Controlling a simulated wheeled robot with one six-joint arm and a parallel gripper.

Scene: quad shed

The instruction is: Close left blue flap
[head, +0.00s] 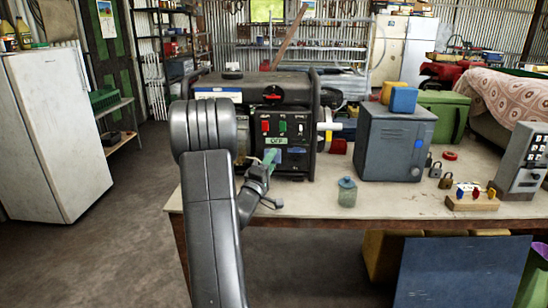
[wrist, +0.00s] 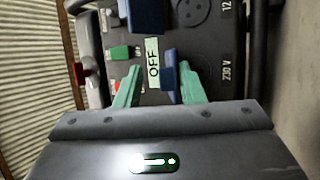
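The black generator (head: 265,115) on the workbench has a front panel with an OFF label (wrist: 153,64) and two blue flaps. The left blue flap (wrist: 168,76) shows edge-on in the wrist view and stands out from the panel. The other blue flap (wrist: 145,14) is farther up the picture, beside a round socket (wrist: 191,11). My gripper (wrist: 159,88) is open, its green fingers apart on either side of the left flap. The right finger is very close to the flap; I cannot tell whether they touch. In the head view my gripper (head: 266,160) hides much of the left flap.
Red (head: 265,126), green (head: 282,127) and white switches sit above the OFF label. A small jar (head: 347,192) and a grey metal box (head: 394,142) stand right of the generator on the workbench (head: 315,205). The bench front between generator and jar is clear.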

